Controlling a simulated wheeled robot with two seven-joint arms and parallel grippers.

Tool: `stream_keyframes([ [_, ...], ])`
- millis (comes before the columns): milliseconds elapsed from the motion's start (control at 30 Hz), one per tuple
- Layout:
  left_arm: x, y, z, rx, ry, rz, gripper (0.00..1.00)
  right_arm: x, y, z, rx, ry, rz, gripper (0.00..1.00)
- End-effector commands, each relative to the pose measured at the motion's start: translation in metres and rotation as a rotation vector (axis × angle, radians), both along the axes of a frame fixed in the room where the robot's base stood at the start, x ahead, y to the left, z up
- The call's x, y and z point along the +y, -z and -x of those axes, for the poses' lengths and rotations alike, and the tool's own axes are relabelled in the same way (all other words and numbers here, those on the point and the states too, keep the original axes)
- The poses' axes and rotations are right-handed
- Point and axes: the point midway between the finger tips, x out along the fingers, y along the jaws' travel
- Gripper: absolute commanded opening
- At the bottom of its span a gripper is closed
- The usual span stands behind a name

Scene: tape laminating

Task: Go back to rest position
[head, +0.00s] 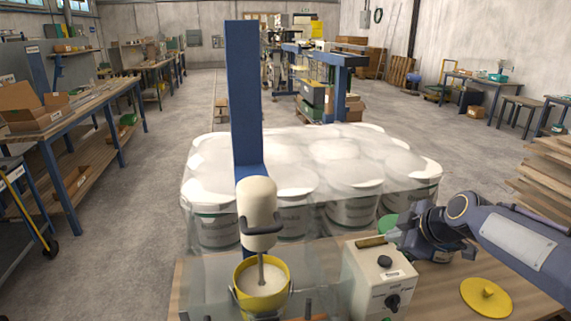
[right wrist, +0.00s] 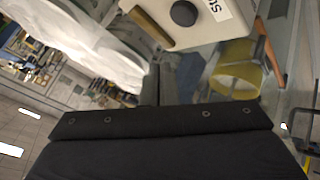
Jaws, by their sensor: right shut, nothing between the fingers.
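My right gripper (head: 398,236) reaches in from the right edge, at the upper right of a beige control box (head: 378,277) with dark knobs. It is shut and holds nothing. In the right wrist view, the dark closed gripper (right wrist: 160,118) spans the picture, with the control box (right wrist: 188,22) above it. My left gripper is not in view.
A blue-columned mixer (head: 258,210) stands over a yellow pot (head: 262,285) behind clear panels. A yellow lid (head: 486,297) lies on the wooden table (head: 440,284) below my right arm. Wrapped white buckets (head: 320,165) stand behind. Stacked boards (head: 543,185) are at right.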

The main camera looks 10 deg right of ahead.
Motion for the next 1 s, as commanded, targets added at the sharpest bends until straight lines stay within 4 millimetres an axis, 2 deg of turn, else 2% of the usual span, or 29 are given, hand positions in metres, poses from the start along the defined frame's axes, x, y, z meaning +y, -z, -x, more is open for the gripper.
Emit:
stream_keyframes([
  [67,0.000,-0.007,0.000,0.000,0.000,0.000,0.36,0.017,-0.010,0.024,0.039,0.049,-0.048,0.00],
  [133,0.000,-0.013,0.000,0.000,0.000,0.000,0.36,0.035,-0.016,0.056,0.098,0.133,-0.124,0.00],
  [233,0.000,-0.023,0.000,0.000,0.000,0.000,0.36,0.060,-0.017,0.114,0.197,0.301,-0.271,0.00],
  [300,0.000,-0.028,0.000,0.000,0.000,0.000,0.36,0.074,-0.012,0.155,0.269,0.430,-0.383,0.00],
  [400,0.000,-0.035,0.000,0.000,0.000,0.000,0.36,0.090,0.001,0.204,0.362,0.599,-0.536,0.00],
  [500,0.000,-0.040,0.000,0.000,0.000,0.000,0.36,0.103,0.015,0.240,0.442,0.729,-0.656,0.00],
  [600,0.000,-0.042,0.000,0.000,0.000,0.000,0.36,0.111,0.027,0.261,0.496,0.814,-0.732,0.00],
  [700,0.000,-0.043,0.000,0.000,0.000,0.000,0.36,0.114,0.033,0.270,0.521,0.854,-0.766,0.00],
  [1000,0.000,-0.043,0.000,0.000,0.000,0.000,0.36,0.114,0.033,0.270,0.521,0.854,-0.766,0.00],
])
